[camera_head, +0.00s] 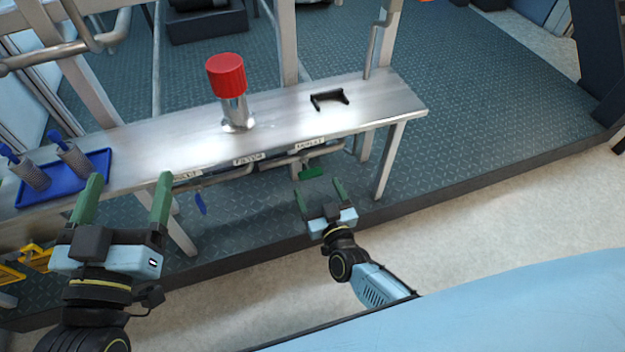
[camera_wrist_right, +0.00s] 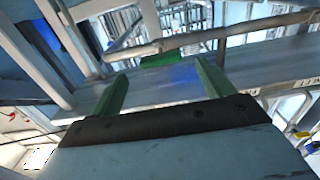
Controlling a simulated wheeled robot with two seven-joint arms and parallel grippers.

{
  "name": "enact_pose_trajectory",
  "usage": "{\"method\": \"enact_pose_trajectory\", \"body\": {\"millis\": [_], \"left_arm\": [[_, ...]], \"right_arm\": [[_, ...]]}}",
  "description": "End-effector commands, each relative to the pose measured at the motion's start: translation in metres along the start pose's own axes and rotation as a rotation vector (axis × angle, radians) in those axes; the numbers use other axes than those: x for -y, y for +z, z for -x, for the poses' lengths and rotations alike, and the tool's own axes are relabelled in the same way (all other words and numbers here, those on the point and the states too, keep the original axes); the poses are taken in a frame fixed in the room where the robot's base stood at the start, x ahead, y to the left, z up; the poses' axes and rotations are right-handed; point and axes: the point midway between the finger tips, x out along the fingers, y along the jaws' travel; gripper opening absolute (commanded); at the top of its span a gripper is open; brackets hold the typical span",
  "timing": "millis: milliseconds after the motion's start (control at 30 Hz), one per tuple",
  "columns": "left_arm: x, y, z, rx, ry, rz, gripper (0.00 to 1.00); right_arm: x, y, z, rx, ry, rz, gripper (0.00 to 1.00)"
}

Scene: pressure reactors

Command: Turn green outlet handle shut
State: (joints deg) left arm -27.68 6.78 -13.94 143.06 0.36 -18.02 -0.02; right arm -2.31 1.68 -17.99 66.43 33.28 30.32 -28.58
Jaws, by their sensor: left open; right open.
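The green outlet handle (camera_head: 311,173) hangs under the front edge of the steel bench, on the pipe below the rightmost label. It also shows in the right wrist view (camera_wrist_right: 161,60), between and beyond the two fingertips. My right gripper (camera_head: 320,186) is open, just in front of and below the handle; its fingers lie to either side of it in the picture. I cannot tell whether they touch it; in the right wrist view (camera_wrist_right: 160,80) nothing is gripped. My left gripper (camera_head: 125,183) is open and empty in front of the bench's left part.
The steel bench (camera_head: 390,102) carries a red-capped cylinder (camera_head: 227,78), a black bracket (camera_head: 330,98) and a blue tray (camera_head: 98,160) with metal filters. A blue handle (camera_head: 201,203) hangs under the bench, right of my left gripper. A bench leg (camera_head: 389,160) stands right of the green handle.

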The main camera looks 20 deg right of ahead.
Motion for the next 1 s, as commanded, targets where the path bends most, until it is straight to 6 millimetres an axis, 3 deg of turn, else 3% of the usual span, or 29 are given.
{"method": "enact_pose_trajectory", "body": {"millis": [200, 400, 867, 1000], "left_arm": [[-0.006, -0.033, 0.002, -0.216, 0.016, 0.01, 0.8], [-0.009, -0.051, 0.008, -0.354, 0.022, 0.015, 0.8], [-0.009, -0.06, 0.011, -0.419, 0.024, 0.017, 0.8], [-0.009, -0.06, 0.011, -0.418, 0.024, 0.017, 0.8]], "right_arm": [[0.0, 0.001, -0.023, -0.001, 0.0, 0.001, 0.8], [0.0, 0.001, -0.041, -0.001, 0.0, 0.0, 0.8], [0.0, 0.0, -0.048, 0.001, 0.0, 0.001, 0.8], [0.0, 0.0, -0.048, 0.001, 0.0, 0.001, 0.63]]}}
